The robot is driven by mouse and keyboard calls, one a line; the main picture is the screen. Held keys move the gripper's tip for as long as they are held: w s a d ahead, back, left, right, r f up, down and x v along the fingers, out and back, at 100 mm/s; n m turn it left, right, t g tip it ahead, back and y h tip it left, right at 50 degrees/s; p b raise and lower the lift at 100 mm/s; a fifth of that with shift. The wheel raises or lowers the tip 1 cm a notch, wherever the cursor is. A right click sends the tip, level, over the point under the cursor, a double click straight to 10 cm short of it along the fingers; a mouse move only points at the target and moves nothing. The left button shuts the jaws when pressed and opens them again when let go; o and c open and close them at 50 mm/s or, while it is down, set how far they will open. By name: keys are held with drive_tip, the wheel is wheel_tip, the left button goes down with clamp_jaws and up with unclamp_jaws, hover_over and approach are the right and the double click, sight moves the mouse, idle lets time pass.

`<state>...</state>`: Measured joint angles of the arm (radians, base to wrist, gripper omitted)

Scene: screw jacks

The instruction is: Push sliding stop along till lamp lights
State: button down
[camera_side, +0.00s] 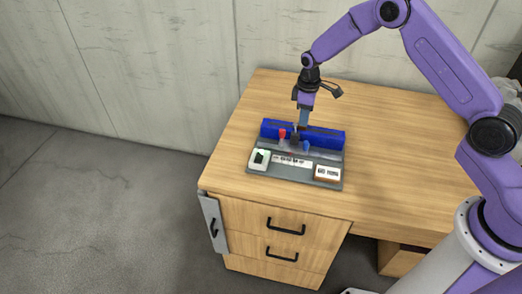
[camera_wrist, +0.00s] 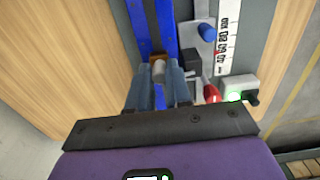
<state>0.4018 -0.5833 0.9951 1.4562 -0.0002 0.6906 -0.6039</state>
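The sliding stop, a small brown block with a pale post (camera_wrist: 158,70), sits on the blue rail (camera_wrist: 150,25) in the wrist view. My gripper (camera_wrist: 158,76) has one finger on each side of the post, and the post fills the gap between the fingertips. In the side view my gripper (camera_side: 302,122) reaches down to the blue rail (camera_side: 328,137); its fingers hide the stop there. That white box also shows at the front left of the fixture in the side view (camera_side: 259,160).
A grey base (camera_side: 303,178) carries a black block (camera_wrist: 190,61), a red knob (camera_side: 282,133), a blue knob (camera_side: 306,145), a white scale (camera_side: 292,161) and a labelled box (camera_side: 327,173). They stand beside the rail. The wooden desk (camera_side: 400,160) is clear to the right.

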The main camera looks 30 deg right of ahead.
drive_tip(key=c, duration=1.2)
unclamp_jaws()
drive_tip(key=shift+c, duration=0.2)
drive_tip(key=shift+r, duration=3.5)
